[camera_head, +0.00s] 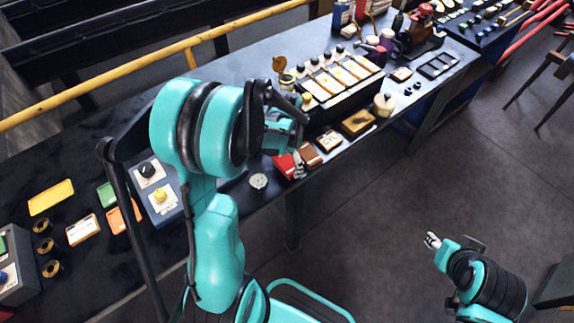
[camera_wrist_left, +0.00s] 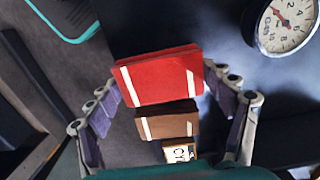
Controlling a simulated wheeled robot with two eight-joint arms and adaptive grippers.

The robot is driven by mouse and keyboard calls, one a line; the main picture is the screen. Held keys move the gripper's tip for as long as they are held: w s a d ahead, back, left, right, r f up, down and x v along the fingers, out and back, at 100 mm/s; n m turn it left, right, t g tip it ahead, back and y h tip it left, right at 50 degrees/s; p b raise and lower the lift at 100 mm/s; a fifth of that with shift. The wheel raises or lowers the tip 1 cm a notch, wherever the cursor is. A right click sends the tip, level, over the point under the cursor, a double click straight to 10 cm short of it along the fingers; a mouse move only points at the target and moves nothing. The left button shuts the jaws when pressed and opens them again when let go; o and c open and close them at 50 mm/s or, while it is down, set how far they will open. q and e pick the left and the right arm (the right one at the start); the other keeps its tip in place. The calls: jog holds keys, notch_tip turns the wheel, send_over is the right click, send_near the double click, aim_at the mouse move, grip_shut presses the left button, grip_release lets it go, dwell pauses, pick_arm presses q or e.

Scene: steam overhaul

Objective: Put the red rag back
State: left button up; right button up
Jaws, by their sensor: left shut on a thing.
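The red rag (camera_head: 284,166) is a folded red block with white stripes at the front edge of the dark bench. In the left wrist view the red rag (camera_wrist_left: 158,76) lies between the two fingers of my left gripper (camera_head: 293,152), which is shut on its sides. I cannot tell whether the rag touches the bench. A brown folded rag (camera_head: 310,156) with white stripes is just beyond it, and it also shows in the left wrist view (camera_wrist_left: 166,124). My right gripper (camera_head: 432,241) is low at the right over the floor, away from the bench; its fingers are too small to read.
A round dial gauge (camera_head: 258,181) sits close to the red rag on the bench. A small lettered box (camera_head: 329,141) and a brown tray (camera_head: 358,123) line the front edge. A rack of labelled slots (camera_head: 338,82) stands behind. A yellow rail (camera_head: 190,42) runs along the back.

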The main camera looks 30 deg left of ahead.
pick_arm(q)
jog(key=shift+f, duration=0.7)
jog(key=shift+f, duration=0.1)
jog(key=o, duration=1.1)
jog(key=shift+c, duration=0.2)
